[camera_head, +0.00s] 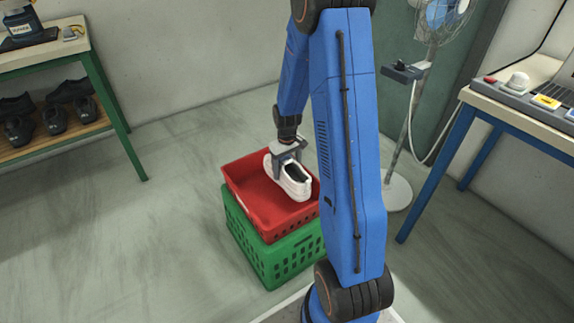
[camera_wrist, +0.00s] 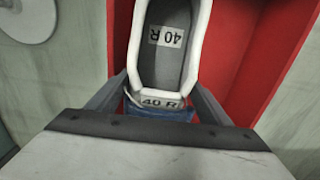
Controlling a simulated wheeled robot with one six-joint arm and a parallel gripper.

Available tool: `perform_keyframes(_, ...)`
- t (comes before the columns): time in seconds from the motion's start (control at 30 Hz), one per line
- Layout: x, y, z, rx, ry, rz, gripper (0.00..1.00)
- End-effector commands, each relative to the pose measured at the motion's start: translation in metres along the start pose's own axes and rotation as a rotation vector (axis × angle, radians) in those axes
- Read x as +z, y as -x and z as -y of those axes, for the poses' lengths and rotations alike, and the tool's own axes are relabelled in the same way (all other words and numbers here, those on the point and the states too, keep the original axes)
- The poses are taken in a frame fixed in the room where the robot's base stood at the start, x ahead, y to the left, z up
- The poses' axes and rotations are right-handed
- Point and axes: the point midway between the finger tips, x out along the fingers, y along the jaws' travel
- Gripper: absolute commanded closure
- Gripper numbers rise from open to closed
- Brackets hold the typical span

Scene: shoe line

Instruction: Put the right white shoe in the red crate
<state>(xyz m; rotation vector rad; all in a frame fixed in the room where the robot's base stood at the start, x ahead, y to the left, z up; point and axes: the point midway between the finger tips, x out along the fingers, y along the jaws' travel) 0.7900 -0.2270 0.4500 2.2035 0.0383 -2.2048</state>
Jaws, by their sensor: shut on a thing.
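The white shoe (camera_head: 292,184) is in my gripper (camera_head: 286,150), over the red crate (camera_head: 244,196). In the wrist view the white shoe (camera_wrist: 148,72) shows a grey insole and the label "40 R", and the gripper's fingers (camera_wrist: 160,100) are on both sides of its heel end. My gripper is shut on the shoe. The red crate (camera_wrist: 262,60) lies below it in the wrist view. I cannot tell whether the sole touches the crate floor. The rest of the crate floor that shows is bare.
The red crate sits on a green crate (camera_head: 275,258) on the floor. A shelf with dark shoes (camera_head: 50,118) stands at the left. A fan (camera_head: 398,190) and a blue-legged table (camera_head: 440,170) stand at the right. The floor left of the crates is clear.

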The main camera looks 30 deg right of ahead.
Motion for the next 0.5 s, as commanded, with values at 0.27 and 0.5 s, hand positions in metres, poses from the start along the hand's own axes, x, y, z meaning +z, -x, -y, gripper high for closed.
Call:
perform_keyframes(0.27, 0.0, -0.023, 0.0, 0.0, 0.0, 0.001, 0.6)
perform_keyframes(0.5, 0.001, -0.042, 0.0, -0.001, 0.0, 0.002, 0.6)
